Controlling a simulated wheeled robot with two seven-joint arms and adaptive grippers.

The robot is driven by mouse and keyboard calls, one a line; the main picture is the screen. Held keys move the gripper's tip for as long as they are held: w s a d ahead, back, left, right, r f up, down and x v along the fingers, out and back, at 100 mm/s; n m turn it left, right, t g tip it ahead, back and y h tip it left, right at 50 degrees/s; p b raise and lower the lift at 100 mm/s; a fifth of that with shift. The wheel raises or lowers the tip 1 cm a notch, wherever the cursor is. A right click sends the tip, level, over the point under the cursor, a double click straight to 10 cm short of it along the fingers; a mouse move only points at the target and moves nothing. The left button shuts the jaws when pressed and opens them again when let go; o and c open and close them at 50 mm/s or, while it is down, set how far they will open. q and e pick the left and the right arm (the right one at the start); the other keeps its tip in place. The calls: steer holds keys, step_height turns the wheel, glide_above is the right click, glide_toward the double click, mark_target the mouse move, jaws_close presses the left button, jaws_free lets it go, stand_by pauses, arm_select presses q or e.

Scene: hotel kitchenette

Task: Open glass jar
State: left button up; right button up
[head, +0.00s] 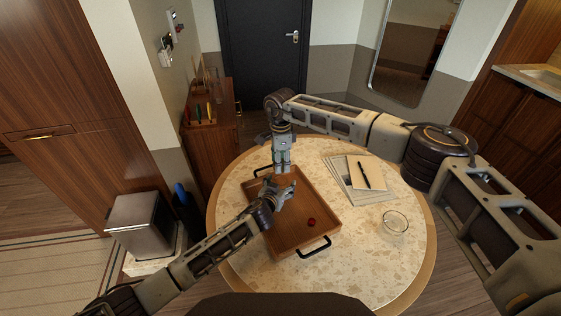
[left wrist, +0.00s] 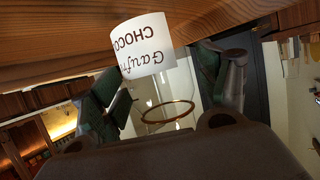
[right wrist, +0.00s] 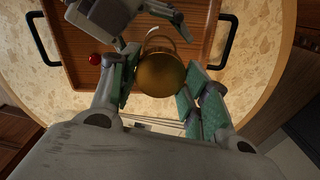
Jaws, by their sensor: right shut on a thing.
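The glass jar (left wrist: 180,85) stands between my two grippers over the wooden tray; in the left wrist view it shows upside down, with a white lettered label (left wrist: 143,45) and a brass-coloured ring at its mouth. My right gripper (head: 283,168) points down from above. In the right wrist view its fingers are shut on a round golden lid (right wrist: 160,74); a golden ring shows behind it. My left gripper (head: 284,190) is at the jar's side, its fingers apart on either side of it. Whether they touch the glass is hard to tell. In the head view the grippers hide most of the jar.
The tray (head: 285,244) with black handles lies on a round stone-topped table (head: 345,280). A small red object (head: 311,222) lies in the tray. Papers and a notebook with a pen (head: 366,172) and a clear glass bowl (head: 396,221) are at the right. The table's front right is clear.

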stand_by(0.4)
arm_select(q)
steer(key=v, duration=1.2)
stand_by(0.5)
stand_by(0.3)
